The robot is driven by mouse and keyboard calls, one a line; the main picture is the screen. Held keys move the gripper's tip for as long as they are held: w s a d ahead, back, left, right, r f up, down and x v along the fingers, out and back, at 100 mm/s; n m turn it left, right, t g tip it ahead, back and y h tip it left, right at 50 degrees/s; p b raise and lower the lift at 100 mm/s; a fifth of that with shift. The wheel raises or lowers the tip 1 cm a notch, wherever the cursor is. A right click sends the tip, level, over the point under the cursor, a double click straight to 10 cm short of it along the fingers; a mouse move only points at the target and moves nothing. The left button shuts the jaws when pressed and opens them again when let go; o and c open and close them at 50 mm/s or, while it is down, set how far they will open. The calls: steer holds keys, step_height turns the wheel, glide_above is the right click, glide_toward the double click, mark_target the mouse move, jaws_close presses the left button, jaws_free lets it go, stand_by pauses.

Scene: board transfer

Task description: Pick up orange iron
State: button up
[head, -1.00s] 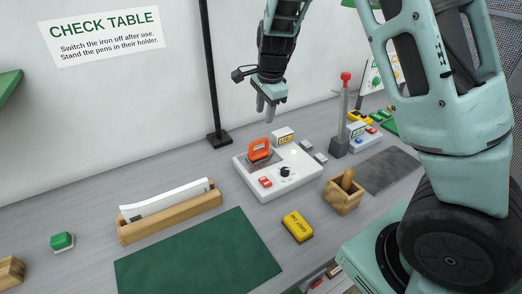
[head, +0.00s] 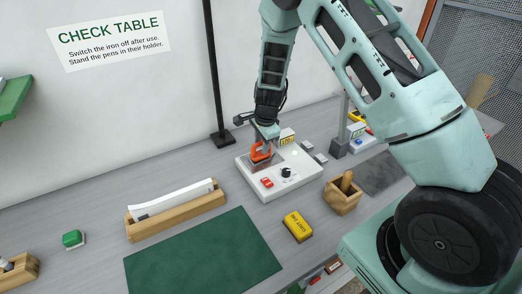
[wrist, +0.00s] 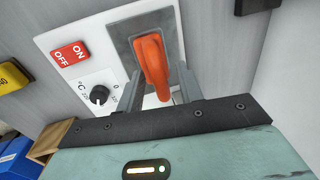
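The orange iron (head: 260,154) rests on a metal plate at the back left of the white station (head: 291,190). In the wrist view the orange iron (wrist: 153,60) has its handle between the two fingers of my gripper (wrist: 158,88). The fingers stand apart on both sides of the handle, and I see a gap beside it, so my gripper is open. In the head view my gripper (head: 263,140) is right above and around the iron's handle; the fingertips are partly hidden.
Nearby are a wooden holder (head: 342,199), a yellow block (head: 298,227), a green mat (head: 203,258) and a long wooden tray (head: 176,218). A black post (head: 220,138) stands behind.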

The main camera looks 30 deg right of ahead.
steer(key=shift+f, duration=0.3)
jaws_close()
step_height(320, 180, up, 10)
steer(key=b, duration=0.2)
steer(key=shift+b, duration=0.3)
steer(key=shift+a, duration=0.1)
